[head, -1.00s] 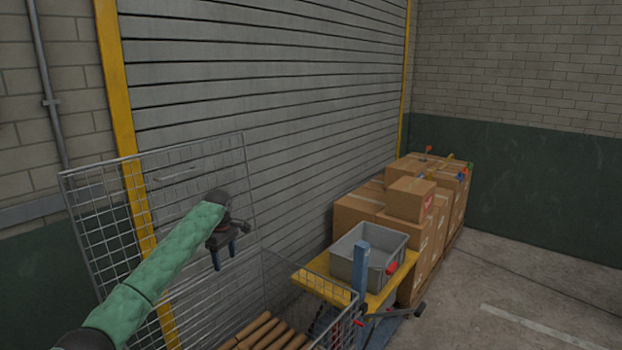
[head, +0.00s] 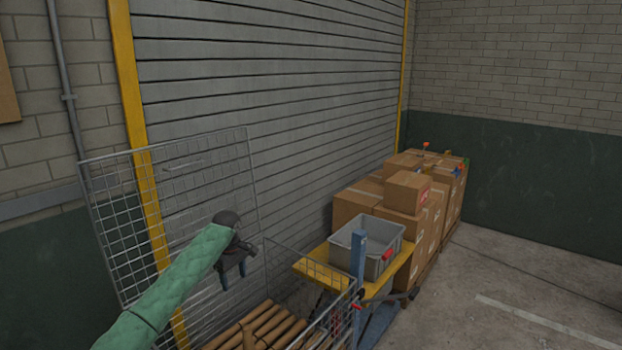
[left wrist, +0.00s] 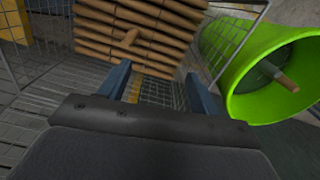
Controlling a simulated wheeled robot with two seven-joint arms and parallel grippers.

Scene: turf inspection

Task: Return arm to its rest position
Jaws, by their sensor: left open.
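My left arm, in a green quilted sleeve, reaches in from the lower left of the head view. Its left gripper (head: 233,277) points down in front of the wire mesh panel and is open and empty. In the left wrist view the two blue fingers of the gripper (left wrist: 160,88) stand wide apart with nothing between them. My right gripper is not in view.
A wire cage (head: 312,268) holds several brown rolls (head: 262,328). A green bin (left wrist: 230,50) shows in the left wrist view. A grey tote (head: 345,240) rests on a yellow platform (head: 312,270) near stacked boxes (head: 408,192). Floor is clear at right.

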